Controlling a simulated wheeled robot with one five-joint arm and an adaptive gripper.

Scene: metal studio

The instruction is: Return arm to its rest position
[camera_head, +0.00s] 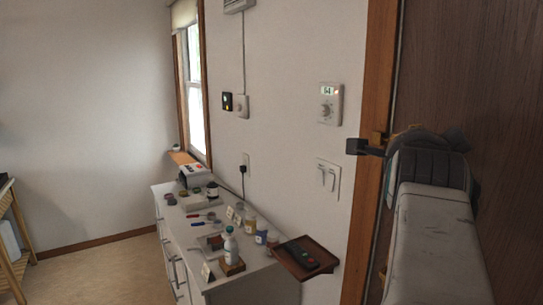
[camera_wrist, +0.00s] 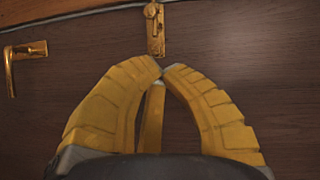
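My arm (camera_head: 432,235) shows at the right of the head view as a pale grey link with a dark ribbed end, in front of the brown wooden door (camera_head: 495,90). My gripper (camera_wrist: 162,69) shows in the wrist view. Its two yellow segmented fingers curve inward and their tips meet or nearly meet. No object shows between the tips. A narrow yellow bar stands between the fingers lower down; I cannot tell what it is. The gripper's fingers are not clearly visible in the head view.
In the wrist view, a brass latch (camera_wrist: 155,28) is just beyond the fingertips and a brass handle (camera_wrist: 22,62) is at left. In the head view, a white cabinet (camera_head: 255,290) bears bottles and tools, with a brown tray (camera_head: 325,267). Floor (camera_head: 105,275) at left is clear.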

